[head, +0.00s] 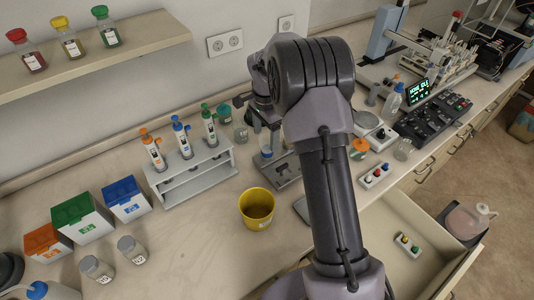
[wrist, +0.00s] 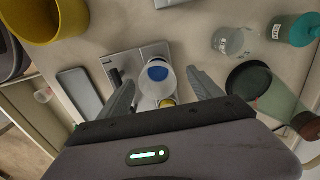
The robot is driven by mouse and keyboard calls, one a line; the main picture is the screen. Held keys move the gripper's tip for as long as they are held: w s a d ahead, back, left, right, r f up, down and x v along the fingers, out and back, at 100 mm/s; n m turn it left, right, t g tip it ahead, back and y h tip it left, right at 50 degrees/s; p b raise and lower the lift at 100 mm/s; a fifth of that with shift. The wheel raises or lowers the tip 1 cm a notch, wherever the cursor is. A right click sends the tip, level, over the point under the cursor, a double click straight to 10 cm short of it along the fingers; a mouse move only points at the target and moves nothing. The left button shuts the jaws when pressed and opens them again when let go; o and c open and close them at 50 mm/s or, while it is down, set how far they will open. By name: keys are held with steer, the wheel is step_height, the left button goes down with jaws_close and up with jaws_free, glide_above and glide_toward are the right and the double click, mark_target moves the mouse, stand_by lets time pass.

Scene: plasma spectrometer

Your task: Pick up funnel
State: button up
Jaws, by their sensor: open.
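No funnel shows clearly. Between my gripper's fingers (wrist: 163,88) in the wrist view is a round, pale vessel with a blue centre (wrist: 157,73), standing over a metal plate (wrist: 118,62). I cannot tell whether a funnel is part of it. In the head view a clear vessel with blue in it (head: 266,152) stands on the same plate (head: 288,172), just below my gripper (head: 262,118). My gripper is open, with one finger on each side of the pale vessel and no visible grip. A small yellow part shows near the palm. My arm hides some of the bench.
A yellow bucket (head: 257,208) stands in front of the plate. A tube rack (head: 190,173) stands to the left. A teal-topped container (wrist: 293,29), a clear flask (wrist: 232,40) and a dark green vessel (wrist: 268,92) stand close by. An open drawer (head: 420,262) is at right.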

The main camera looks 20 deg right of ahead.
steer(key=f, duration=0.2)
steer(key=f+b, duration=0.1)
steer(key=f, duration=0.2)
steer(key=shift+s+d, duration=0.15)
steer(key=shift+d, duration=0.05)
steer(key=shift+r, duration=0.1)
steer(key=shift+c, duration=1)
steer(key=c, duration=1.3)
